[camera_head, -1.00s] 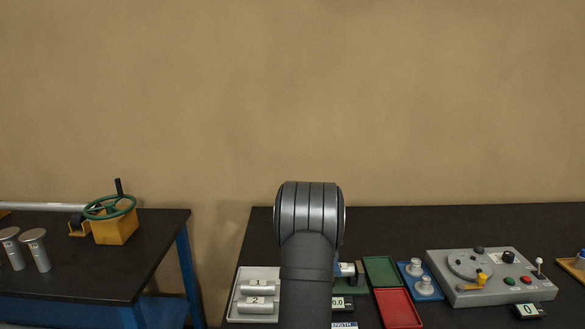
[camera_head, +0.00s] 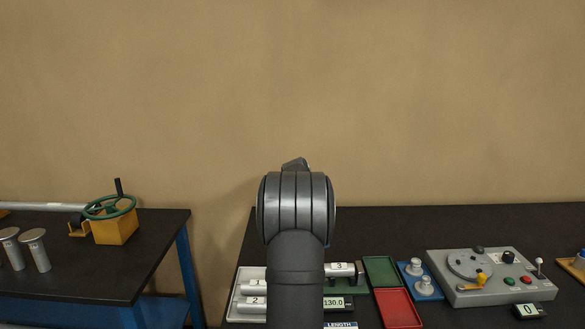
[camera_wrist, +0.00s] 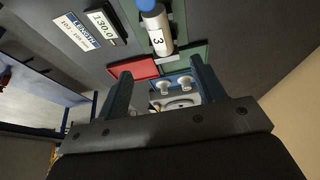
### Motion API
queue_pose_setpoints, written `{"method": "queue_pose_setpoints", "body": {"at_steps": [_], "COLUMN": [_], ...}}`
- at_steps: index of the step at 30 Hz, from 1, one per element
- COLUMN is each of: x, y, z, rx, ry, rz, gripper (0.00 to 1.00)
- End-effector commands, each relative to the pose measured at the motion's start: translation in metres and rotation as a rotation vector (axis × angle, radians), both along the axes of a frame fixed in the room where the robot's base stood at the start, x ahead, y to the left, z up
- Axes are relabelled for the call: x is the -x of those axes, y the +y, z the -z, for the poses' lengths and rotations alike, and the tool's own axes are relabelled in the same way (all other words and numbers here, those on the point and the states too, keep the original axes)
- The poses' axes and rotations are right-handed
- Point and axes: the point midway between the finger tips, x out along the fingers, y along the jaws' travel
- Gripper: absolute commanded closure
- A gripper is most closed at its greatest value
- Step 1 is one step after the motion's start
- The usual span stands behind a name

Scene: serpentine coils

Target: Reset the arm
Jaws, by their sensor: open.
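My arm rises in the middle of the head view and hides part of the bench behind it. My gripper (camera_wrist: 158,84) shows in the wrist view with its two fingers wide apart and nothing between them. Beyond it lies a cylinder labelled 3 (camera_wrist: 158,32), with a blue end, apart from the fingers. The same cylinder 3 (camera_head: 340,269) lies on the bench just right of my arm in the head view. The gripper itself is hidden in the head view.
A tray (camera_head: 243,285) with cylinders is left of my arm. To the right are a green tray (camera_head: 382,271), a red tray (camera_head: 398,308), a blue plate with knobs (camera_head: 420,281) and a grey control box (camera_head: 490,277). A display (camera_head: 334,303) reads 130.0. A handwheel (camera_head: 110,207) stands on the left bench.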

Motion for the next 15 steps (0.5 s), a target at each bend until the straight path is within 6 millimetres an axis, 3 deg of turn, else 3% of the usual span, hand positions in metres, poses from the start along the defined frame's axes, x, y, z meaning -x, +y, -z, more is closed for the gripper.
{"method": "queue_pose_setpoints", "body": {"at_steps": [15], "x": [0.001], "y": [-0.040], "z": [0.098], "rx": [0.000], "ry": [0.002], "rz": [0.002], "gripper": [0.37]}}
